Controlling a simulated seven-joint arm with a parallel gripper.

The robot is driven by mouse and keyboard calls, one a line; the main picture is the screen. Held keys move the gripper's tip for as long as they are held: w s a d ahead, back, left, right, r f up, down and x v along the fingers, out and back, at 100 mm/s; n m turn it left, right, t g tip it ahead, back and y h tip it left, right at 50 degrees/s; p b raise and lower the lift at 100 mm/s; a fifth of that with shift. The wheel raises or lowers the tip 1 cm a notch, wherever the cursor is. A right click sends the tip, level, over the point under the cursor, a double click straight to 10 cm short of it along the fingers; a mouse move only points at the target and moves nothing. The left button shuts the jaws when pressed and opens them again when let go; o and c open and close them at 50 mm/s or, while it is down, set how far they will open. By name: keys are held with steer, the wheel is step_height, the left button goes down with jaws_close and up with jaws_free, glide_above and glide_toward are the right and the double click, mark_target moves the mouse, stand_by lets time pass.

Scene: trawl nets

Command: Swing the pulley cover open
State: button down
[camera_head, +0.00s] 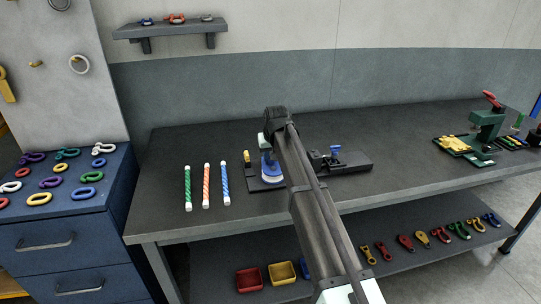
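A dark fixture plate (258,185) lies on the workbench at the middle of the view. A round blue and white piece (270,172) stands on it and looks like the pulley with its cover; it is too small to tell whether the cover is shut. A small yellow-topped post (247,158) stands at its left. My arm reaches in from the bottom and bends down just above the pulley. My gripper (266,150) is at or just above the blue piece, mostly hidden by my arm. Its fingers cannot be made out, nor whether they touch.
Green, orange and blue striped rods (206,186) lie left of the fixture. A dark block with a blue knob (335,152) is close on the right. A green press (486,128) stands at the far right. The bench (400,150) between them is clear.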

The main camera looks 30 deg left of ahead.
steer(key=shift+n, duration=0.3)
steer(key=n, duration=0.1)
steer(key=s+n+g, duration=0.1)
steer(key=n, duration=0.1)
steer(key=a+n+g+y, duration=0.1)
steer(key=n, duration=0.1)
steer(key=shift+s, duration=0.35)
steer(key=n, duration=0.2)
steer(key=s+n+g, duration=0.1)
steer(key=n, duration=0.1)
steer(key=s+n+g, duration=0.1)
steer(key=shift+n, duration=0.4)
steer(key=n, duration=0.1)
steer(key=s+n+g, duration=0.1)
steer(key=n, duration=0.1)
steer(key=n+g, duration=0.1)
steer(key=n, duration=0.1)
steer(key=shift+s+d+h, duration=0.3)
steer(key=shift+d+h, duration=0.05)
steer(key=shift+h, duration=0.05)
steer(key=shift+s+d+n+g+h, duration=0.15)
steer(key=shift+d+n+h, duration=0.05)
steer(key=shift+n, duration=0.55)
steer(key=shift+s+d+n+g+h, duration=0.2)
steer(key=shift+n, duration=0.6)
steer(key=shift+s+d+n+g+h, duration=0.15)
steer(key=shift+d+n+h, duration=0.05)
steer(key=shift+n, duration=0.55)
